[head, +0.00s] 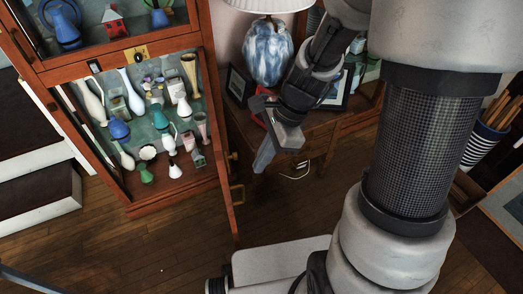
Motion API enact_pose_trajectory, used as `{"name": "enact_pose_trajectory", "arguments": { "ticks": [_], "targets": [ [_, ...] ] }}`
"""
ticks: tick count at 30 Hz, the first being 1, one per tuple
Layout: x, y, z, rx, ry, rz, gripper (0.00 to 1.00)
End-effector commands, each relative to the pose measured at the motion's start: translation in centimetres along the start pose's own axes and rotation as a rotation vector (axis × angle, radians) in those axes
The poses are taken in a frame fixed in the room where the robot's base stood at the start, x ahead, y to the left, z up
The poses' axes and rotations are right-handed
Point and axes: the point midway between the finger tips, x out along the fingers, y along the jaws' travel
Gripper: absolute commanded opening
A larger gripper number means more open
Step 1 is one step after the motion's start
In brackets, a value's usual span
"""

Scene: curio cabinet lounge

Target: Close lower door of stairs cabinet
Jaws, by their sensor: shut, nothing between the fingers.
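The wooden curio cabinet (45,72) stands at the left, with white stairs beside it. Its lower door (226,195) is open, swung out toward me on the right side and seen nearly edge-on. The open lower compartment shows several vases and small ornaments. My gripper (262,163) is to the right of the door, pointing down and left, shut and empty. It looks apart from the door, though the exact gap is hard to judge from above.
A side table (237,128) behind my gripper bears a blue and white lamp (268,52) and picture frames. White stairs (40,205) are at the left. A striped pot (483,145) stands at the right. The wooden floor (165,245) before the cabinet is clear.

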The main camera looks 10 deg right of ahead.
Motion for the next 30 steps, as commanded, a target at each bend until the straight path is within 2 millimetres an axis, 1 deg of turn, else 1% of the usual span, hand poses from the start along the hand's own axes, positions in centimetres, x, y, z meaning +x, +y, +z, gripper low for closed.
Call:
{"name": "enact_pose_trajectory", "arguments": {
  "ticks": [1, 3, 6, 8, 9, 10, 15, 20, 30],
  "targets": [
    [1.8, 0.1, -0.2, -0.001, -0.001, 0.004, 0.00],
    [3.3, 0.1, -0.2, 0.000, 0.000, 0.004, 0.00],
    [5.3, 0.1, -0.2, 0.000, -0.001, 0.004, 0.00],
    [6.2, 0.1, 0.1, -0.003, 0.001, 0.002, 0.00],
    [6.0, 0.0, 1.0, -0.007, 0.001, 0.000, 0.00],
    [6.2, 0.0, 1.5, -0.008, 0.000, 0.000, 0.00],
    [6.8, 0.0, 3.2, -0.004, 0.001, 0.000, 0.00],
    [6.9, 0.0, 3.7, -0.002, 0.001, -0.001, 0.00],
    [6.9, 0.0, 3.9, -0.002, 0.001, 0.000, 0.00]
  ]
}}
